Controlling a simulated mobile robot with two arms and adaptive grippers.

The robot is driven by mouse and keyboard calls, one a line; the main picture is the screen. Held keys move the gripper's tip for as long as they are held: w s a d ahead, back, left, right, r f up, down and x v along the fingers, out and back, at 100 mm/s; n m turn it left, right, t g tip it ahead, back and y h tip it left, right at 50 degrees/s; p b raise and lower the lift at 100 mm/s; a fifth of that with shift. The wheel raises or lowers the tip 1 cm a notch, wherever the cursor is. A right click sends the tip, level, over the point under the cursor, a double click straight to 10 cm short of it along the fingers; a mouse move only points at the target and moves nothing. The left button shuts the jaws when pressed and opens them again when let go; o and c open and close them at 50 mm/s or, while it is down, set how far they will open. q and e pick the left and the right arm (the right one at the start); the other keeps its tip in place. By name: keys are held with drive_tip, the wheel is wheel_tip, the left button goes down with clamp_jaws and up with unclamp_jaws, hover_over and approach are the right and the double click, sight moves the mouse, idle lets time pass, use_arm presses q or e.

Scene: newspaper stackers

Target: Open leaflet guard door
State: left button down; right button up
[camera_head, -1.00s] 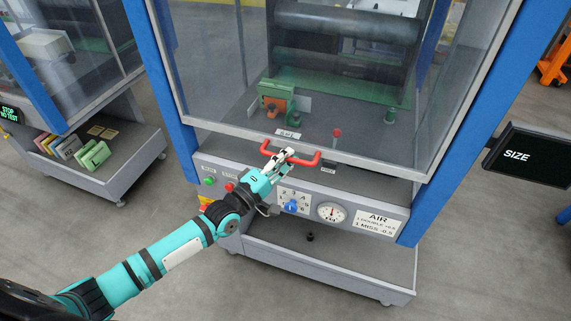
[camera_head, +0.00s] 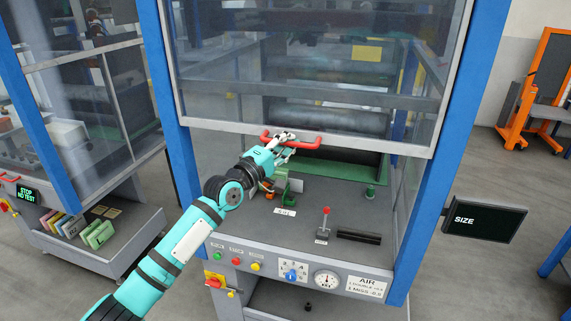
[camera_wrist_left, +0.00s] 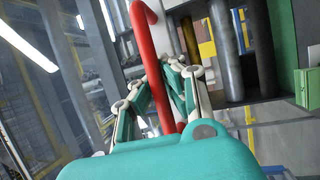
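The leaflet guard door (camera_head: 310,60) is a clear panel in a grey frame, raised above the machine's deck. A red bar handle (camera_head: 306,145) sits on its lower rail. My left gripper (camera_head: 284,139) is at the left part of this handle. In the left wrist view the red handle (camera_wrist_left: 150,50) runs between the fingers of my left gripper (camera_wrist_left: 165,75), which look closed around it. The fingertips are partly hidden by the handle. My right gripper is not in view.
Under the door the deck (camera_head: 390,225) is exposed, with a red-knobbed lever (camera_head: 325,212), a black bar (camera_head: 359,237) and green parts. Blue posts (camera_head: 430,200) flank the opening. A SIZE screen (camera_head: 484,219) juts out at right. A second machine (camera_head: 90,240) stands at left.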

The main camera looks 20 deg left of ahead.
use_arm(q)
wheel_tip(320, 180, up, 3)
drive_tip(key=shift+p, duration=0.45)
drive_tip(key=c, duration=1.3)
unclamp_jaws()
drive_tip(key=shift+s+a+r, duration=0.1)
drive_tip(key=shift+s+r, duration=0.2)
drive_tip(key=shift+s, duration=0.3)
drive_tip(key=shift+c, duration=0.2)
drive_tip(key=shift+w+f, duration=0.15)
drive_tip(key=shift+w, duration=0.05)
drive_tip(key=shift+f, duration=0.1)
drive_tip(key=v, duration=1.2)
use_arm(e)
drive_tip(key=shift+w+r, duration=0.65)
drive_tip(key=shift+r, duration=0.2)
